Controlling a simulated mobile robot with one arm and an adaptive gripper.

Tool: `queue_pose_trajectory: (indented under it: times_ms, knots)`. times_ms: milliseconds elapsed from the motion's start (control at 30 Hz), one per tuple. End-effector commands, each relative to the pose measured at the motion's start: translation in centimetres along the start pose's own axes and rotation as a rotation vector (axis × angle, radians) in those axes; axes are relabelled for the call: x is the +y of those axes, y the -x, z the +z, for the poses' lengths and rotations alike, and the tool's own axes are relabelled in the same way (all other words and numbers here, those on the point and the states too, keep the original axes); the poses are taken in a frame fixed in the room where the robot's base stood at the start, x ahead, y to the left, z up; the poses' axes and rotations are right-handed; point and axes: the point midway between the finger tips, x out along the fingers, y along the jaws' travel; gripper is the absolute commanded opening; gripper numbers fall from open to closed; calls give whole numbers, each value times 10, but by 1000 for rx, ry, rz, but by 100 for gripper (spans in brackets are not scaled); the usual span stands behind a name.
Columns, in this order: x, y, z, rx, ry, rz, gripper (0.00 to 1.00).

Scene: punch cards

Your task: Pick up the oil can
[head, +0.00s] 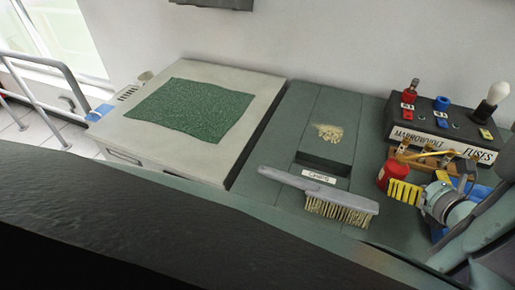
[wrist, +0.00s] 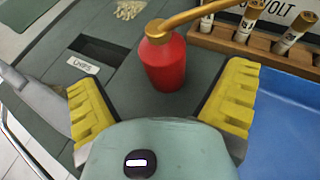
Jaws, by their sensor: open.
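The oil can (wrist: 166,66) is red with a long brass-coloured spout. It stands upright in the wrist view, between and beyond the two yellow finger pads of my gripper (wrist: 164,105). The fingers are wide apart and I see no contact with the can. In the head view the red oil can (head: 392,174) is at the right, partly hidden by the yellow pad of my gripper (head: 408,192). Its spout points right, toward the fuse rack.
A fuse box (head: 440,133) and a wooden rack of fuses (wrist: 270,45) stand behind the can. A blue tray (wrist: 290,115) is close at the right. A brush (head: 325,194) lies to the left on the green bench. A green mat (head: 192,110) lies on a beige unit at the far left.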

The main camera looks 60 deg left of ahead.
Motion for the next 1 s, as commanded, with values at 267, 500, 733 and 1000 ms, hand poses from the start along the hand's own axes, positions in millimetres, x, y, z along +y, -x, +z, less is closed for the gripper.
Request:
queue_pose_trajectory:
  times_ms: [267, 500, 733, 1000]
  knots:
    - [2, -27, 0, 0, 1, 7, 97]
    - [2, -43, 2, 0, 2, 12, 97]
    - [-2, -71, 2, 0, 2, 9, 97]
    - [-2, -81, 2, 0, 1, 6, 97]
